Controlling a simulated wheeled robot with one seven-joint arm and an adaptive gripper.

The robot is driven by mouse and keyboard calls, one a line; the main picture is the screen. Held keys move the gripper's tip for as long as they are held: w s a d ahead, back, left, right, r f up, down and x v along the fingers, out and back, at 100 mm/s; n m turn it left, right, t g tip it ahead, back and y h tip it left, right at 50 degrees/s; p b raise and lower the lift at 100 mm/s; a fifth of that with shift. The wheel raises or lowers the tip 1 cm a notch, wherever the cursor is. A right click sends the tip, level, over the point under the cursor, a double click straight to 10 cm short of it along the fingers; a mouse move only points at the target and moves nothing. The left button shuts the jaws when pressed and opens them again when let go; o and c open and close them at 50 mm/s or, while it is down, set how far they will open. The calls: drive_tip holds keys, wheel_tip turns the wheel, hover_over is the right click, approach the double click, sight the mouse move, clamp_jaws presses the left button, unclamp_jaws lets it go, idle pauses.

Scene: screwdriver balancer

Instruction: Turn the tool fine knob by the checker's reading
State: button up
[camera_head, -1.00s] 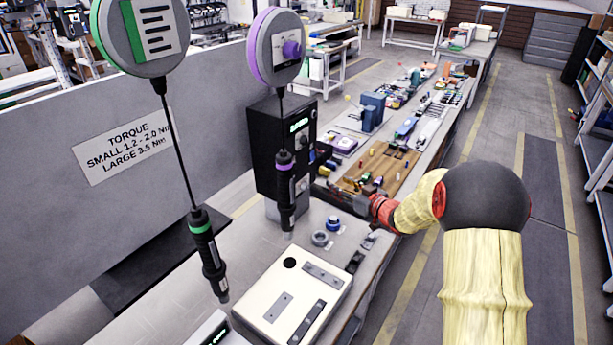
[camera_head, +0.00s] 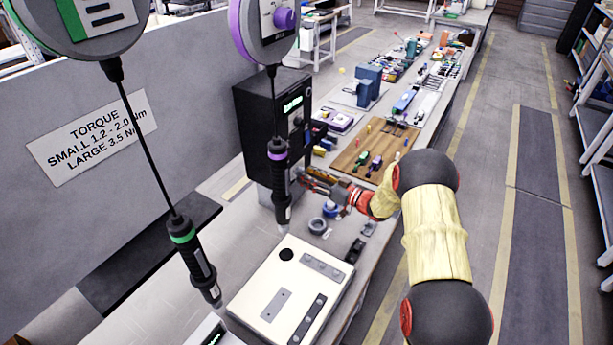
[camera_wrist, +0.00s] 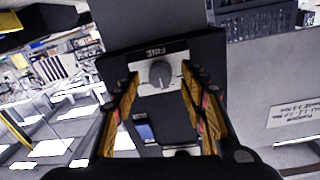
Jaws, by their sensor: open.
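The black box with a lit green display (camera_head: 292,105) stands behind the hanging purple-banded screwdriver (camera_head: 279,180); I cannot read its digits. A grey round knob (camera_wrist: 159,75) on a pale plate sits on the box's dark face (camera_wrist: 168,115) in the wrist view. My gripper (camera_head: 304,176) is open and empty beside the box's front. In the wrist view its two fingers (camera_wrist: 160,88) stand left and right of the knob, with no contact visible. The green-banded screwdriver (camera_head: 193,258) hangs at left. The purple balancer (camera_head: 262,30) has a purple knob on its face.
A sign (camera_head: 92,137) reads TORQUE, SMALL 1.2 - 2.0 Nm, LARGE 3.5 Nm. A white fixture box (camera_head: 275,303) stands on the bench front. Grey and blue rings (camera_head: 318,226) lie near my gripper. A wooden board (camera_head: 376,150) with small tools lies beyond it.

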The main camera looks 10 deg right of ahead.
drive_tip(key=shift+w+a, duration=0.35)
drive_tip(key=shift+a, duration=0.05)
clamp_jaws()
idle(0.4)
